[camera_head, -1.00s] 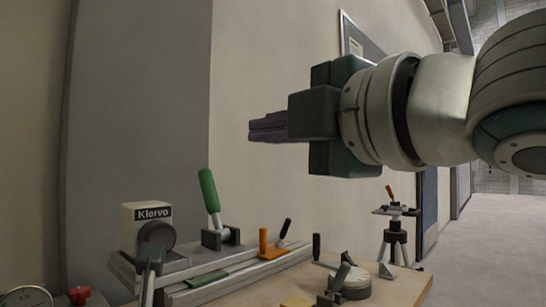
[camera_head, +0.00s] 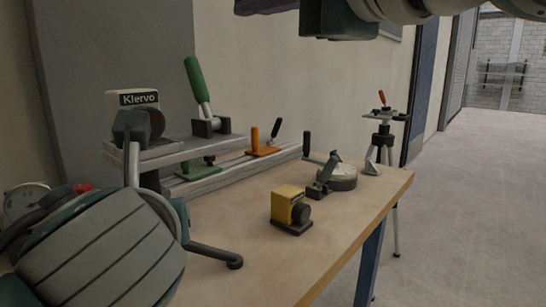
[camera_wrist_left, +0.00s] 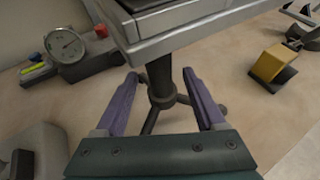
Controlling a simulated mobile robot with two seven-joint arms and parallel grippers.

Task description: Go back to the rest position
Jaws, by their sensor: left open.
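My left gripper (camera_wrist_left: 160,73) is open in the left wrist view, its two purple fingers spread on either side of the dark post (camera_wrist_left: 160,80) of a footed stand. I cannot tell whether they touch the post. The metal bed (camera_wrist_left: 185,22) lies above and beyond the fingertips. In the head view my left arm fills the lower left corner and its fingers are hidden. My right gripper (camera_head: 265,5) is at the top edge of the head view, mostly cut off, high above the table. Its opening cannot be judged.
The wooden table (camera_head: 340,225) carries a Klervo unit (camera_head: 128,100), a green-handled clamp (camera_head: 197,85), an orange clamp (camera_head: 262,150), a yellow block (camera_head: 290,207) and a round grey base (camera_head: 338,177). A dial gauge (camera_wrist_left: 65,45) stands left of the bed.

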